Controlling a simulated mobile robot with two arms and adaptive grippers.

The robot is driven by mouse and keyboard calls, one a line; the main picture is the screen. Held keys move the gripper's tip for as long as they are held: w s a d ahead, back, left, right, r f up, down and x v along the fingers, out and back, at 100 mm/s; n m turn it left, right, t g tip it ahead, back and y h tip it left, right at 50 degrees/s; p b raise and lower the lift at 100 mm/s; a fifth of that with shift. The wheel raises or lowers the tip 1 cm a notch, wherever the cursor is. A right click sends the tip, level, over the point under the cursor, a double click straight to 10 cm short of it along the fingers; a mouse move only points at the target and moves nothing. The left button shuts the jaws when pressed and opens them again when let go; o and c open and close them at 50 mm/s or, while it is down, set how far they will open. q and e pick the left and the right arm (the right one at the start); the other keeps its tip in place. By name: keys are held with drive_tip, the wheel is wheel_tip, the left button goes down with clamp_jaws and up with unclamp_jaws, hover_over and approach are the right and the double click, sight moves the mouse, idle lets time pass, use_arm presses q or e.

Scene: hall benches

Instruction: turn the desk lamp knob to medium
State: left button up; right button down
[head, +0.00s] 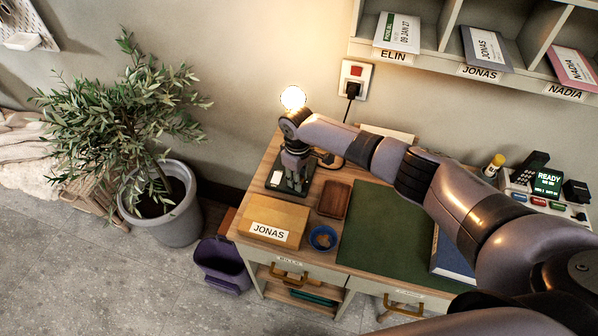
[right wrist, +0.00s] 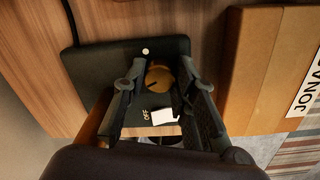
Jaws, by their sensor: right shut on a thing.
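The desk lamp's dark base (head: 272,180) stands at the left end of the desk, and its bulb (head: 293,97) glows above my right wrist. In the right wrist view, a round brass knob (right wrist: 160,77) sits on the black base (right wrist: 90,60). A dark pointer line on the knob slants to the lower left. An OFF mark and a white patch (right wrist: 162,115) lie below it, and a pale dot lies above it. My right gripper (head: 294,168) points down over the base. It is shut on the knob, with one finger on each side (right wrist: 158,84). My left gripper is out of view.
A JONAS box (head: 275,217), a brown tray (head: 334,200) and a blue bowl (head: 323,238) stand close to the lamp base. A green mat (head: 385,235) covers the middle of the desk. A wall socket (head: 354,80) and pigeonholes are behind. A potted plant (head: 165,215) stands left.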

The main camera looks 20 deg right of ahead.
drive_tip(key=m+p, duration=0.2)
drive_tip(key=m, duration=0.2)
drive_tip(key=shift+r+m, duration=0.1)
drive_tip(key=shift+m, duration=0.3)
drive_tip(key=shift+w+p, duration=0.1)
drive_tip(key=shift+p, duration=0.2)
drive_tip(key=c, duration=1.3)
unclamp_jaws()
drive_tip(key=shift+r, duration=0.1)
wheel_tip(320, 180, up, 7)
drive_tip(key=shift+a+r, duration=0.1)
drive_tip(key=shift+a, duration=0.05)
